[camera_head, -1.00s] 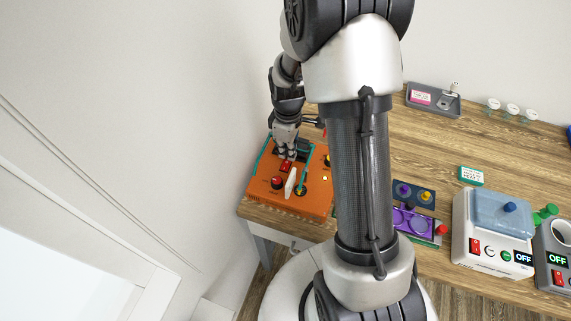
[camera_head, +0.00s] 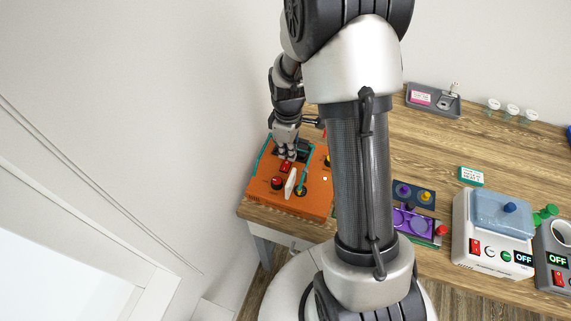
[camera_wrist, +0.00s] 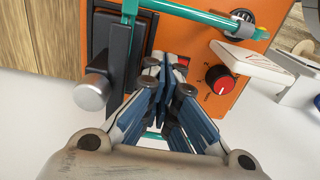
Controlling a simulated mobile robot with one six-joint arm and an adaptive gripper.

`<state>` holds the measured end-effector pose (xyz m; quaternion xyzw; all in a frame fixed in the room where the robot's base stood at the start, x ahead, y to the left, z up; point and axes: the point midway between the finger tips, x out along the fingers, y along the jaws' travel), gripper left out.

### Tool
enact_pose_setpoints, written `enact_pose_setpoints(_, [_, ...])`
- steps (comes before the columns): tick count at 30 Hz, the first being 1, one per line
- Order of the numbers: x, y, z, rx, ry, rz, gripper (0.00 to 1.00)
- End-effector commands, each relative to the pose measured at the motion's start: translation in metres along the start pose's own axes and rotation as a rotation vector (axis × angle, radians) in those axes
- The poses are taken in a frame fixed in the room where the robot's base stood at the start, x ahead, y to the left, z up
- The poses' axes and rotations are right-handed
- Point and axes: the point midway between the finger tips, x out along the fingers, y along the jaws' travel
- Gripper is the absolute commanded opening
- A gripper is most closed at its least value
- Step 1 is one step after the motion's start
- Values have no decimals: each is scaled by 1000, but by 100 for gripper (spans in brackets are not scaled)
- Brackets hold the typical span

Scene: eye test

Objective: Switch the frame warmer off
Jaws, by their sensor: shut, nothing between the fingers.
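An orange unit (camera_head: 265,205) stands at the left end of the table; no label on it is readable, so I cannot tell for sure that it is the frame warmer. Its red rocker switch (camera_head: 286,167) shows just in front of my gripper (camera_head: 288,157). In the wrist view my gripper (camera_wrist: 165,62) is shut and empty, its fingertips close by the switch (camera_wrist: 183,61), which they partly hide. I cannot tell whether they touch it or which way the switch is tipped. A red dial (camera_wrist: 219,79) sits to the right of the switch.
The orange unit bears a teal bar (camera_wrist: 195,18), a white paddle (camera_wrist: 250,62) and a black block with a silver knob (camera_wrist: 93,95). A white box with a blue lid (camera_head: 490,225) and a grey device (camera_head: 545,250), both displaying OFF, stand at right. My arm hides the middle.

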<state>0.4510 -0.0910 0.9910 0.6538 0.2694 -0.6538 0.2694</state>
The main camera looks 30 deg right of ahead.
Motion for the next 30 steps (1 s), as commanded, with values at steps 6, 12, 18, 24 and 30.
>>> enact_pose_setpoints(6, [3, 0, 0, 0, 0, 0, 0])
enact_pose_setpoints(12, [6, 0, 0, 0, 0, 0, 0])
enact_pose_setpoints(18, [9, 0, 0, 0, 0, -1, 0])
enact_pose_setpoints(24, [12, 0, 0, 0, 0, -1, 0])
enact_pose_setpoints(30, [15, 0, 0, 0, 0, 0, 0])
